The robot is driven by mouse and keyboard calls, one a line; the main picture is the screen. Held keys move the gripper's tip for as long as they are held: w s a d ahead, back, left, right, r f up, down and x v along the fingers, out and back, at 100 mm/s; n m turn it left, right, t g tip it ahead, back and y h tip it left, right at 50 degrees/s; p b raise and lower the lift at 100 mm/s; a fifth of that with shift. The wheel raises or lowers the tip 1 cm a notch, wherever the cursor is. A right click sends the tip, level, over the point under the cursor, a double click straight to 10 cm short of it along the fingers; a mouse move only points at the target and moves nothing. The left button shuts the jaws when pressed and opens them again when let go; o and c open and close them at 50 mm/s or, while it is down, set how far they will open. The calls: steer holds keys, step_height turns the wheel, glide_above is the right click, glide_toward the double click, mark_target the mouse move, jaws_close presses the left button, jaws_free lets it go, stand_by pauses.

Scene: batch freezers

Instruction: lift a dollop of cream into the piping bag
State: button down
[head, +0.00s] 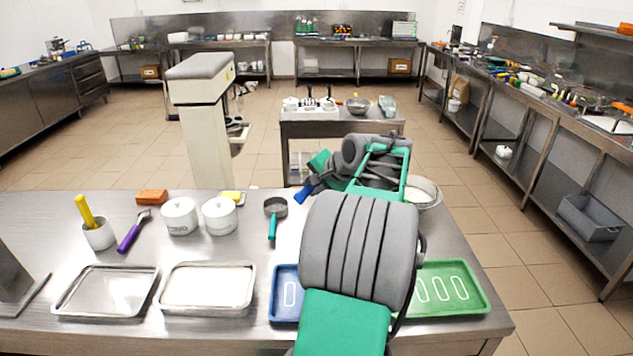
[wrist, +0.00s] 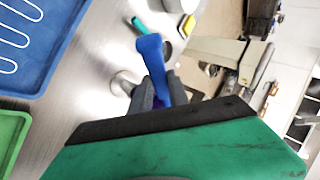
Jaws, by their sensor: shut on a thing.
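My gripper (head: 322,172) is shut on a blue-handled utensil (head: 304,193), above the back of the front steel table. In the wrist view, the blue handle (wrist: 150,50) stands between the grey fingers (wrist: 158,95); the utensil's working end cannot be made out. A round bowl (head: 436,200) stands behind and right of my arm, partly hidden by it; I cannot tell whether the pale matter inside is cream. I cannot identify a piping bag in either view.
The front table (head: 235,255) holds two white pots (head: 180,218), a teal-handled sieve (head: 275,208), a purple scoop (head: 133,232) and two steel trays (head: 205,310). A blue tray (head: 283,312) and a green tray (head: 478,290) lie beside my arm. A small cart (head: 342,129) stands behind.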

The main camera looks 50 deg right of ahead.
steer(key=g, duration=0.1)
steer(key=w+g, duration=0.1)
steer(key=r+g, duration=0.1)
steer(key=shift+w+a+n, duration=0.2)
steer(key=shift+a+n, duration=0.05)
steer(key=shift+n, duration=0.05)
steer(key=shift+w+g+h+p, duration=0.2)
steer(key=shift+g+p, duration=0.2)
steer(key=shift+g, duration=0.2)
steer(key=shift+w+g+h+p, duration=0.1)
steer(key=shift+g+h+p, duration=0.1)
steer(key=shift+g+p, duration=0.3)
steer(key=shift+w+a+g, duration=0.1)
steer(key=shift+g, duration=0.3)
steer(key=shift+w+r+n+g+p, duration=0.1)
steer(key=shift+r+n+g+p, duration=0.15)
steer(key=shift+p, duration=0.8)
steer(key=g+p, duration=0.1)
steer(key=p, duration=0.2)
steer(key=shift+w+g, duration=0.1)
steer(key=shift+g, duration=0.15)
steer(key=shift+r+h, duration=0.3)
steer(key=shift+r, duration=0.6)
